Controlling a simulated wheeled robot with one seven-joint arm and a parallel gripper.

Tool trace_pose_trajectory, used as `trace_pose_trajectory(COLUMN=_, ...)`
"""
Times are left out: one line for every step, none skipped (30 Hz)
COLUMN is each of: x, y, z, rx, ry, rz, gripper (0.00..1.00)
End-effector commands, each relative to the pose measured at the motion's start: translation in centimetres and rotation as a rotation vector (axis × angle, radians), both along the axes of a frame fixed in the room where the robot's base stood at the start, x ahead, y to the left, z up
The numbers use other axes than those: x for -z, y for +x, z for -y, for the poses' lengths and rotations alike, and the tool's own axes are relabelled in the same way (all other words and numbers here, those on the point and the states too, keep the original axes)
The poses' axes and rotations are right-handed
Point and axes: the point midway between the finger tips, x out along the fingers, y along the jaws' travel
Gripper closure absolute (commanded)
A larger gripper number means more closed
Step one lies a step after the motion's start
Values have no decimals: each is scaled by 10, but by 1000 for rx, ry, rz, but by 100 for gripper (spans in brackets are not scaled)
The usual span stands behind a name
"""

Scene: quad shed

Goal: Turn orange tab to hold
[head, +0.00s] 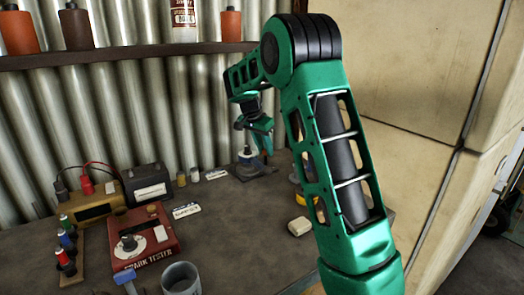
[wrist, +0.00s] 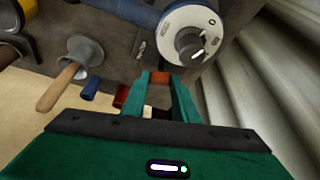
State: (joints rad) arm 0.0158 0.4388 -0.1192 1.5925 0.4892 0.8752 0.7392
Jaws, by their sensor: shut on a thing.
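The orange tab (wrist: 160,77) shows in the wrist view between my fingertips, just below a round white dial face (wrist: 190,30) with dark marks. My gripper (wrist: 163,85) is shut on the tab, with one green finger on each side. The fingers hide the tab's sides, and I cannot read its position against the marks. In the head view my gripper (head: 258,140) points down at a small grey device (head: 250,167) at the back of the bench. The tab cannot be made out there.
A red spark tester (head: 146,240), a dark box (head: 149,183) and a grey cup (head: 181,278) stand on the bench to the left. A pale block (head: 299,226) lies nearer. Corrugated wall (head: 130,120) is behind, a cream cabinet (head: 410,70) to the right.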

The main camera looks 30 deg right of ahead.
Motion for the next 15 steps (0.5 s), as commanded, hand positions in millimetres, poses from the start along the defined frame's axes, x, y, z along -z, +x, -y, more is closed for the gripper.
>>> trace_pose_trajectory(x=0, y=3, z=-4, rx=26, ry=2, rz=2, gripper=96)
trace_pose_trajectory(x=0, y=3, z=-4, rx=49, ry=2, rz=2, gripper=96)
trace_pose_trajectory(x=0, y=4, z=-4, rx=76, ry=2, rz=3, gripper=96)
trace_pose_trajectory(x=0, y=4, z=-4, rx=95, ry=2, rz=2, gripper=96)
trace_pose_trajectory(x=0, y=4, z=-4, rx=114, ry=2, rz=1, gripper=96)
trace_pose_trajectory(x=0, y=4, z=-4, rx=137, ry=2, rz=2, gripper=96)
trace_pose_trajectory(x=0, y=4, z=-4, rx=154, ry=2, rz=3, gripper=96)
trace_pose_trajectory(x=0, y=4, z=-4, rx=168, ry=2, rz=2, gripper=96)
trace_pose_trajectory(x=0, y=4, z=-4, rx=186, ry=3, rz=3, gripper=96)
trace_pose_trajectory(x=-1, y=5, z=-4, rx=198, ry=3, rz=4, gripper=96)
trace_pose_trajectory(x=-1, y=5, z=-4, rx=209, ry=2, rz=4, gripper=96)
trace_pose_trajectory(x=0, y=5, z=-4, rx=223, ry=2, rz=3, gripper=96)
trace_pose_trajectory(x=0, y=5, z=-4, rx=232, ry=2, rz=2, gripper=96)
trace_pose_trajectory(x=0, y=5, z=-4, rx=239, ry=2, rz=2, gripper=96)
trace_pose_trajectory(x=0, y=5, z=-5, rx=248, ry=2, rz=2, gripper=96)
